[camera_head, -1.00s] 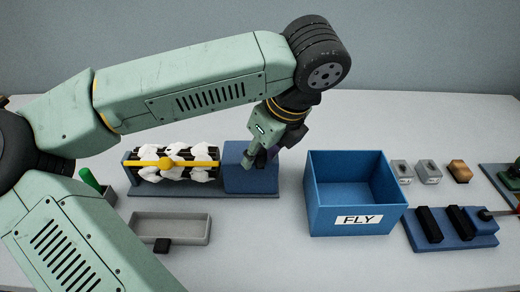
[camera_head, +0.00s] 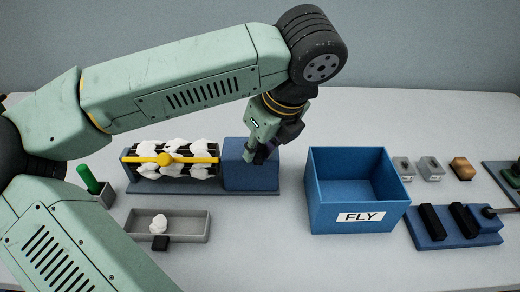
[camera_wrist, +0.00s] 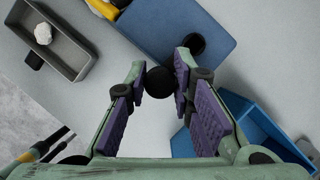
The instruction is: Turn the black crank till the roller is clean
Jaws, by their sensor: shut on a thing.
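The roller (camera_head: 183,171) lies behind a yellow bar (camera_head: 200,160) at the left of a blue housing (camera_head: 250,177). White fibre tufts cling to its black surface. In the wrist view the black crank's round knob (camera_wrist: 160,82) sits between the fingertips of my gripper (camera_wrist: 160,75), which is shut on it. The crank's black hub (camera_wrist: 190,46) shows on the blue housing, and the right fingertip partly hides the crank's arm. In the head view my gripper (camera_head: 260,154) is at the housing's right end and hides the crank. One white tuft (camera_head: 158,224) lies in the grey tray (camera_head: 190,229).
A blue bin marked FLY (camera_head: 325,212) stands close on the right of the housing. A green-handled thing (camera_head: 88,178) stands in a small grey holder at the left. Grey blocks (camera_head: 430,171), a tan block (camera_head: 461,169) and a blue fixture (camera_head: 445,237) are farther right.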

